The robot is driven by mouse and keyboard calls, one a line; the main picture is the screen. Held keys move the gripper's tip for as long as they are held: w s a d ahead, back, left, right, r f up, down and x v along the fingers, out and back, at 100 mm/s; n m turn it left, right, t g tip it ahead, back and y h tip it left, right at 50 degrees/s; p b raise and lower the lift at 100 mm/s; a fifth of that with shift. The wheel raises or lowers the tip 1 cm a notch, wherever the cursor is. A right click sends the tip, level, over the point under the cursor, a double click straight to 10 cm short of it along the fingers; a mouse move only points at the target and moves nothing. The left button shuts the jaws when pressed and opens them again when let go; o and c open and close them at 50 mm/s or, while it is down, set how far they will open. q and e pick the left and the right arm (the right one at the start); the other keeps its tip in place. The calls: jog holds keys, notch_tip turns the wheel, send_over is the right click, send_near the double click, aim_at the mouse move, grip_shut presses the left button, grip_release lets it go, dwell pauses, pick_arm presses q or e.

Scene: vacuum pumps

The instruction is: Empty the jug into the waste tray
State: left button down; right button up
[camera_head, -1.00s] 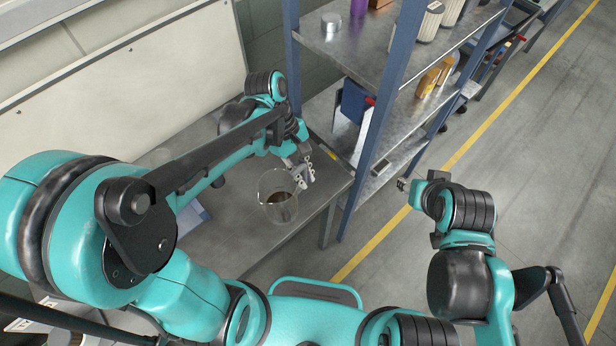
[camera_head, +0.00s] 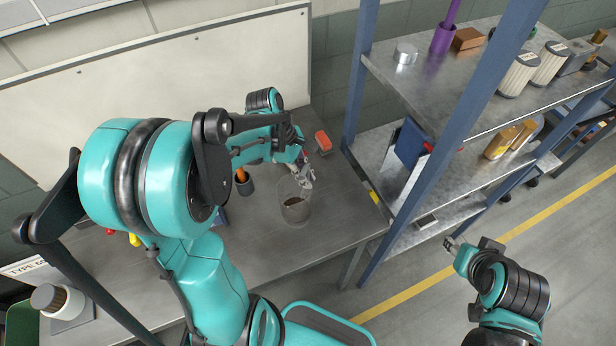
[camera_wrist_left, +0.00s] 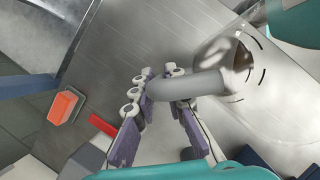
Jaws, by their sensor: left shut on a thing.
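The clear jug (camera_head: 296,208) has dark liquid in its bottom and looks upright over the grey bench. I cannot tell whether it touches the bench. My left gripper (camera_head: 306,178) is shut on its handle, at the jug's far side. In the left wrist view the fingers (camera_wrist_left: 163,88) close around the jug's pale handle (camera_wrist_left: 198,84), and the jug's clear wall and dark contents (camera_wrist_left: 236,62) show to the right. My right gripper (camera_head: 455,245) is over the floor at the right, away from the jug; its fingers are too small to read. I cannot make out a waste tray.
The bench (camera_head: 340,215) holds a red-orange block (camera_head: 323,141) and a dark cup (camera_head: 244,186) with an orange-handled thing. A blue-posted shelf (camera_head: 430,55) with several canisters stands close to the bench's right end. A green bin (camera_head: 20,326) shows at lower left. Open floor lies right.

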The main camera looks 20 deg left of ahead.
pick_arm(q)
jog(key=shift+f+b, duration=2.1)
jog(key=shift+f, duration=0.45)
jog(key=shift+f+b, duration=0.65)
jog(key=shift+f, duration=0.1)
jog(key=shift+f, duration=0.2)
jog(key=c, duration=1.5)
grip_release()
jog(key=c, duration=0.4)
